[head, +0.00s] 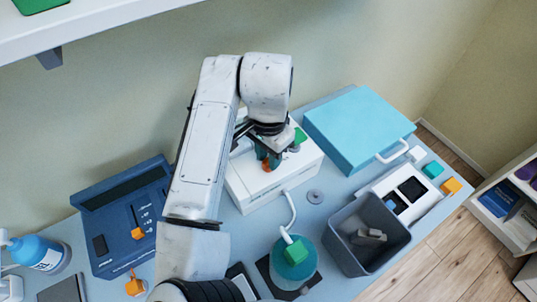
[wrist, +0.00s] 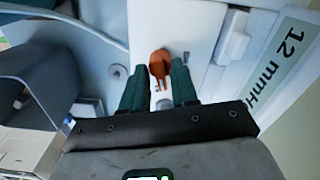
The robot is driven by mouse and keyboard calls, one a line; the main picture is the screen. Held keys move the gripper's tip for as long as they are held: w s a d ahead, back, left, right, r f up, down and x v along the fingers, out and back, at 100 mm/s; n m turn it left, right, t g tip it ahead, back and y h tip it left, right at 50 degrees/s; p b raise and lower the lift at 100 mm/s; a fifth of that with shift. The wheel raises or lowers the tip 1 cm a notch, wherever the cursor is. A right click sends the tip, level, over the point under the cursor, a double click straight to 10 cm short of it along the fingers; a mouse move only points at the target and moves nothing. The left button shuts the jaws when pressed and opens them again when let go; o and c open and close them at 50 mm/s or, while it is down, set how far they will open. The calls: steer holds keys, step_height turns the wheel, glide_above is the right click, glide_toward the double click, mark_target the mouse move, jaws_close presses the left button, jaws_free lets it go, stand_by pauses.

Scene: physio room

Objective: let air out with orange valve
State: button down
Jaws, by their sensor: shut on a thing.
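The orange valve (head: 266,166) sits on the white box (head: 258,195) in the middle of the table. It also shows in the wrist view (wrist: 159,64), with a small rounded lever shape. My gripper (head: 268,157) reaches down over the box, its dark green fingers on either side of the valve. In the wrist view my gripper (wrist: 161,74) is shut on the orange valve. My arm and gripper hide part of the box in the head view.

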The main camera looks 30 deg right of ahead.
steer(key=shift+m, duration=0.5)
steer(key=c, duration=1.2)
jaws_free()
step_height(320, 180, up, 8)
steer(key=shift+f+b, duration=0.2)
steer(key=shift+b, duration=0.3)
